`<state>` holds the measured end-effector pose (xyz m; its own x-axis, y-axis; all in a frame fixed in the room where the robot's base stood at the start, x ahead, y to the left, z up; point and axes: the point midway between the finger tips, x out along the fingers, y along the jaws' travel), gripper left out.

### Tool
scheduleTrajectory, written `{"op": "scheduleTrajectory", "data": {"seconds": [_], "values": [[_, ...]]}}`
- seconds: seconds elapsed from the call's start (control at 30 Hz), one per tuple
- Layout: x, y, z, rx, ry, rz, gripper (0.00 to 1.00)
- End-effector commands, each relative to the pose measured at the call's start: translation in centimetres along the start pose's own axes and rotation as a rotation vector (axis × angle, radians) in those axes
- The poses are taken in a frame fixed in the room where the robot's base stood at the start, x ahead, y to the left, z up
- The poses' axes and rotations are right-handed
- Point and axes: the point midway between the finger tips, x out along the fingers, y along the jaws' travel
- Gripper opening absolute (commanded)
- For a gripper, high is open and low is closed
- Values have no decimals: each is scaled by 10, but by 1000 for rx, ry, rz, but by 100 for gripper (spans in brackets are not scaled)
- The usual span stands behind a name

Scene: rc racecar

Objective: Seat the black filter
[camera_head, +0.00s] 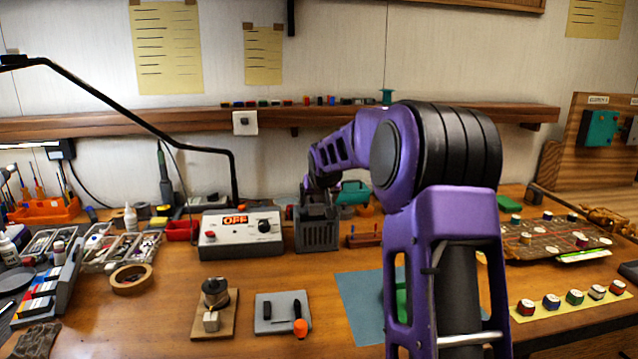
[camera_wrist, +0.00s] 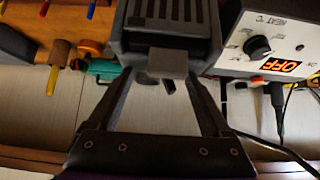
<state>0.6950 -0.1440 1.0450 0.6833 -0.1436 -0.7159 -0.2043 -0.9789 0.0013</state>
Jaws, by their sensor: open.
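I cannot tell whether this black part is the filter. A small grey block (camera_wrist: 168,63) juts from the box between my fingertips. My gripper (camera_wrist: 160,78) is open, its two fingers pointing at the box, one on each side of the block. Whether they touch it is unclear. In the head view my gripper is small and dark above the box, partly hidden by my purple arm.
The soldering station (camera_head: 240,234) reads OFF and stands close left of the box; a dark wooden rack (camera_head: 364,240) stands to its right. In front lie a grey pad (camera_head: 268,325) with a small black piece and an orange-tipped tool, and a blue mat (camera_head: 355,290).

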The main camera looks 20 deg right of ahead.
Motion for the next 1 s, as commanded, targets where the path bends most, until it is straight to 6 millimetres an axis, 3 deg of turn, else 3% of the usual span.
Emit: {"op": "scheduleTrajectory", "data": {"seconds": [0.4, 0.6, 0.8, 1.0], "values": [[-103, -2, -5, -2, 17, -2, 84], [-142, -4, -4, -3, 18, -4, 84], [-161, -4, -4, -3, 18, -6, 84], [-164, -4, -3, -3, 17, -6, 84]]}}
